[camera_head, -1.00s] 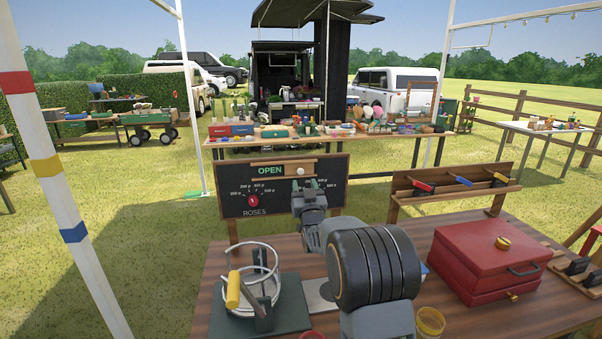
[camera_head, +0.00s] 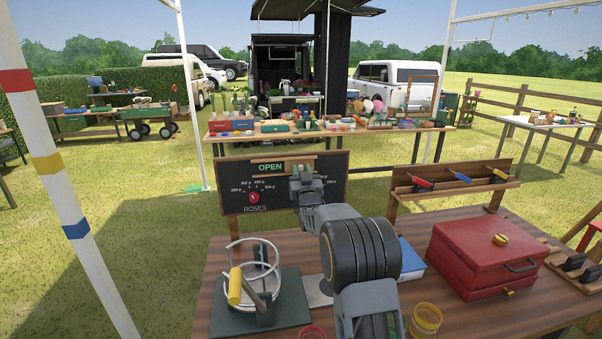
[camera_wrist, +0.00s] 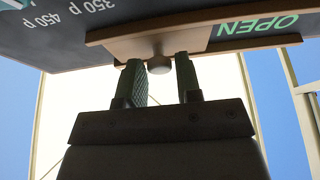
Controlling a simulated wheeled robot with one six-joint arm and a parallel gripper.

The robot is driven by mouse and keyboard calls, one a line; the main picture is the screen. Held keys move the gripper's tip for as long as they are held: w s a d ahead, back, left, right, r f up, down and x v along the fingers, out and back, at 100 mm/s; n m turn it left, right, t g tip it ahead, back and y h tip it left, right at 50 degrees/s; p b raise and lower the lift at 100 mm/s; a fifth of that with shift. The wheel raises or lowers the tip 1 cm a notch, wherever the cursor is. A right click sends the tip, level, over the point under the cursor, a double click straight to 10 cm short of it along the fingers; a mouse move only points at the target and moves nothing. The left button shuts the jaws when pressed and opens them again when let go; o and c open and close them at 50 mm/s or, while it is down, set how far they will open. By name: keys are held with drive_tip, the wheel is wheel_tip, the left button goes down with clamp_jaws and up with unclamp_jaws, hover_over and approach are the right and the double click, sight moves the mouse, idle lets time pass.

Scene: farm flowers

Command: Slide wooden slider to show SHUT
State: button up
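The chalkboard sign (camera_head: 236,182) stands at the back of the table and reads ROSES. A wooden slider strip (camera_head: 282,159) runs along its top, with green OPEN letters (camera_head: 270,168) showing at the left of the slot. My gripper (camera_head: 306,170) is in front of the strip's right part and hides the knob in the head view. In the wrist view my gripper (camera_wrist: 160,72) is open, one finger on each side of the knob with visible gaps.
A wire basket on a green base (camera_head: 285,305) stands at front left. A red box (camera_head: 485,255), a blue book (camera_head: 411,261) and a tool rack (camera_head: 405,191) are to the right.

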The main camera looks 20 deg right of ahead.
clamp_jaws()
